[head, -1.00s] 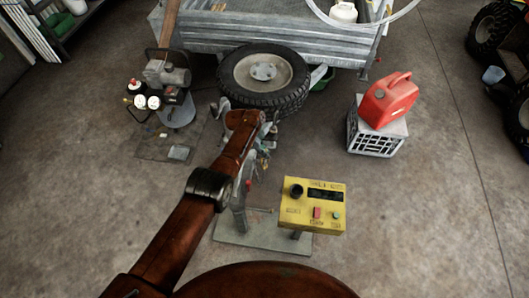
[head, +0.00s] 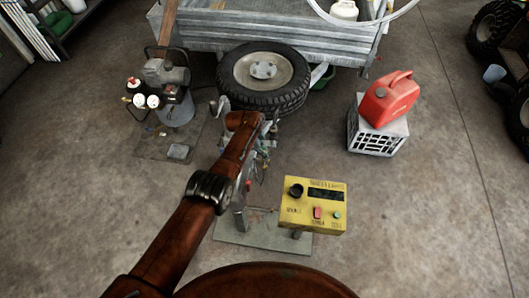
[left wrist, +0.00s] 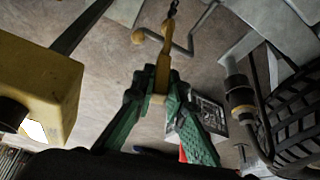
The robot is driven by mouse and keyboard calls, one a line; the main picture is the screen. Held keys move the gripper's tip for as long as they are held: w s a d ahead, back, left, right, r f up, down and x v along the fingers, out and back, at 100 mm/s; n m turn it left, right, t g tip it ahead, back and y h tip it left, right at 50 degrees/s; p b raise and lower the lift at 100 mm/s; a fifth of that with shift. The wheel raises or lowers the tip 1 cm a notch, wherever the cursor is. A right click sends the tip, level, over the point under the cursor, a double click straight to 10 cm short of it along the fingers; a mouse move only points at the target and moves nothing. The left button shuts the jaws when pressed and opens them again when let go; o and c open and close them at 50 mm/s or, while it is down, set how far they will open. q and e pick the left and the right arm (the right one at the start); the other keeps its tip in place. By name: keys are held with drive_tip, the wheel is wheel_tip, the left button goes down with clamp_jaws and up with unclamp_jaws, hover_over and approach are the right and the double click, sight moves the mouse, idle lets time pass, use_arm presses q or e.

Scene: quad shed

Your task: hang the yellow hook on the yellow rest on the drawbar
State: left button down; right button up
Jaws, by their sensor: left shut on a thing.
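My left gripper (left wrist: 158,88) has its green fingers shut on the yellow hook (left wrist: 163,70) in the left wrist view. The hook points up the picture, with a dark chain (left wrist: 173,8) at its far end. In the head view my left gripper (head: 263,145) is largely hidden behind my arm, and the hook is not clear there. My right gripper is not in view.
A yellow control box (head: 313,205) stands right of the gripper and shows large in the left wrist view (left wrist: 40,85). A spare tyre (head: 264,75) and grey trailer (head: 290,38) are behind. A red fuel can (head: 388,98) sits on a crate (head: 376,138).

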use_arm(q)
drive_tip(key=shift+f+b, duration=0.65)
drive_tip(key=shift+f, duration=0.6)
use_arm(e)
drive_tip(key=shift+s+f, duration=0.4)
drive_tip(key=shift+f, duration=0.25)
use_arm(q)
drive_tip(key=c, duration=1.9)
unclamp_jaws()
drive_tip(key=shift+o, duration=0.8)
drive_tip(key=o, duration=0.4)
drive_tip(key=shift+c, duration=0.2)
drive_tip(key=shift+r, duration=0.1)
drive_tip(key=shift+r+p, duration=2.45)
drive_tip(key=shift+r, duration=2.05)
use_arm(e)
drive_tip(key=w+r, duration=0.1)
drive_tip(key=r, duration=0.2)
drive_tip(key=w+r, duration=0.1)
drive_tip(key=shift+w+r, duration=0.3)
use_arm(q)
drive_tip(key=shift+f, duration=0.1)
